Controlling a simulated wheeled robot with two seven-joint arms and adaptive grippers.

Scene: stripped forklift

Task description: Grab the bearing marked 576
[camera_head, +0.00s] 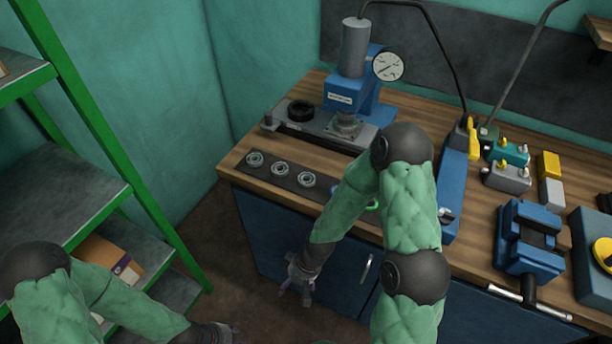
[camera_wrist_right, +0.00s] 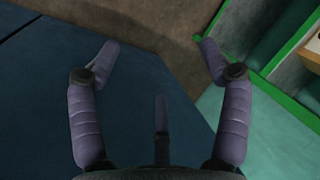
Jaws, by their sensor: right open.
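Three ring-shaped metal bearings lie in a row on a dark strip on the workbench: a left one (camera_head: 255,159), a middle one (camera_head: 280,168) and a right one (camera_head: 306,179). Their markings are too small to read. My right arm hides the strip's right part, where bits of a blue and a green item show. My right gripper (camera_head: 296,292) hangs in front of the blue cabinet, below the bench edge. Its fingers are spread and empty in the right wrist view (camera_wrist_right: 160,65). My left gripper (camera_head: 232,332) is at the bottom edge, its fingers barely visible.
A blue press (camera_head: 352,97) with a gauge stands at the back of the wooden bench (camera_head: 237,172). A blue vise (camera_head: 530,240) stands at the right. Green-framed shelves (camera_head: 130,200) are at the left. The floor between shelves and cabinet is free.

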